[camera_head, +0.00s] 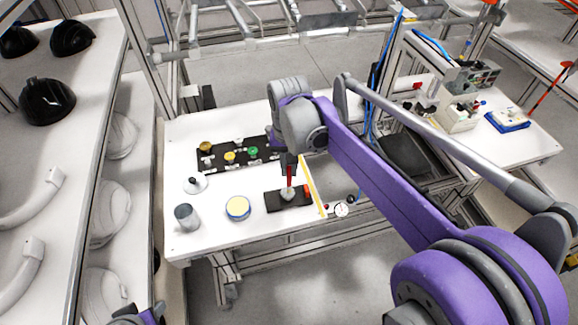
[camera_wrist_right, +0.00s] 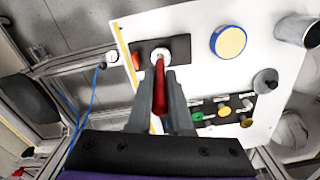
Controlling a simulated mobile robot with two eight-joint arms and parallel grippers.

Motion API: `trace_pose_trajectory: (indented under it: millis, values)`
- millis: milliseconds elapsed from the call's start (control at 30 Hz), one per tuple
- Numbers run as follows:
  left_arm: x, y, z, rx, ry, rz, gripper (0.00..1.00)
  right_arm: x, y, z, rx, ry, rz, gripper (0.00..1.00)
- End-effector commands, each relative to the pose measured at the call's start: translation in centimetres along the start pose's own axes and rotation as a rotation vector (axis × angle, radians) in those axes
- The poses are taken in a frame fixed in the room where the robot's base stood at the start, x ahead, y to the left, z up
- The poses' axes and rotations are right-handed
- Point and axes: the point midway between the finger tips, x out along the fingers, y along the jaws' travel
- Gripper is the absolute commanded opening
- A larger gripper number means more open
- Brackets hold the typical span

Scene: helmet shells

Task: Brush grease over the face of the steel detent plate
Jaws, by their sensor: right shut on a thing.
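My right gripper (camera_head: 289,166) is shut on a red-handled brush (camera_head: 290,178), held nearly upright with its tip down. In the right wrist view, the red handle (camera_wrist_right: 159,88) lies between the fingers of my right gripper (camera_wrist_right: 163,82). The brush tip is at a pale round piece (camera_head: 287,195) on a dark rectangular base (camera_head: 272,203), probably the detent plate; I cannot tell whether bristles touch it. A round tin with a yellow top and blue rim (camera_head: 238,208) stands left of the base. A dark and purple part of my left arm shows at the bottom edge; its fingers are not clear.
A black rack (camera_head: 215,163) with coloured knobs lies behind. A yellow strip (camera_head: 313,187) marks the right side.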

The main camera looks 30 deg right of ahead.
Motion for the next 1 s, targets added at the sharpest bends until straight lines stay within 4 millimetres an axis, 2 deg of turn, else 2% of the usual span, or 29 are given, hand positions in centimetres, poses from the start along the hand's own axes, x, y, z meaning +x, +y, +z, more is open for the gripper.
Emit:
trace_pose_trajectory:
  millis: [1000]
  values:
    - [1.2, 0.0, 1.1, 0.0, -0.009, 0.0, 0.58, 2.1, 0.0, 0.0, 0.0, 0.0, 0.0, 0.0]
